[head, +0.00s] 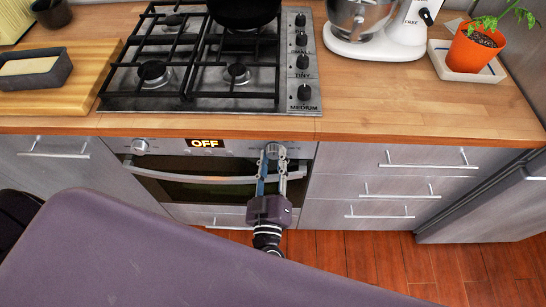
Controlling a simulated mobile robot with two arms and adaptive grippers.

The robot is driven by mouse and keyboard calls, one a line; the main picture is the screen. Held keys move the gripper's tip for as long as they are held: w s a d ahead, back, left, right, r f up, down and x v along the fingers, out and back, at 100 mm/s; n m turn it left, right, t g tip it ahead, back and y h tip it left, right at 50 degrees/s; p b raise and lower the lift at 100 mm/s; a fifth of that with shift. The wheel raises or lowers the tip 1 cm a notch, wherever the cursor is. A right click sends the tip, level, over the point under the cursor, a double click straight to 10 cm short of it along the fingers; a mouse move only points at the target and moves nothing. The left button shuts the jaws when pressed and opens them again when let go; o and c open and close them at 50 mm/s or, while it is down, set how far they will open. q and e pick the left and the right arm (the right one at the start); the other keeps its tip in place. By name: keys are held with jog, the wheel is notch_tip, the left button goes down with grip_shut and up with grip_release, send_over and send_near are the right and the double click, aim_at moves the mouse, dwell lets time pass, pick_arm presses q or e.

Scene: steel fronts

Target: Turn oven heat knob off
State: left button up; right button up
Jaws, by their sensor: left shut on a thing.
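The oven (170,190) is built in below the hob, with a bar handle across its dark glass door. Its panel has a display (206,143) that reads OFF, a round knob (140,146) at the left end and another knob (276,149) at the right end. Labels that tell which is the heat knob cannot be read. My left gripper (272,160) reaches up in front of the door. Its two fingers are shut on the right-end knob and partly hide it. My right gripper is not in view.
A hob (120,103) with a black pot (243,12) sits on the wooden counter (400,112). A white mixer (385,35) and an orange plant pot (473,50) stand right. Closed drawers (395,170) flank the oven; the oven handle passes close to my left gripper.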

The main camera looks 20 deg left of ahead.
pick_arm(q)
jog(key=shift+n, duration=0.3)
jog(key=o, duration=1.2)
jog(key=shift+c, duration=0.2)
jog(key=v, duration=1.2)
jog(key=shift+d, duration=0.1)
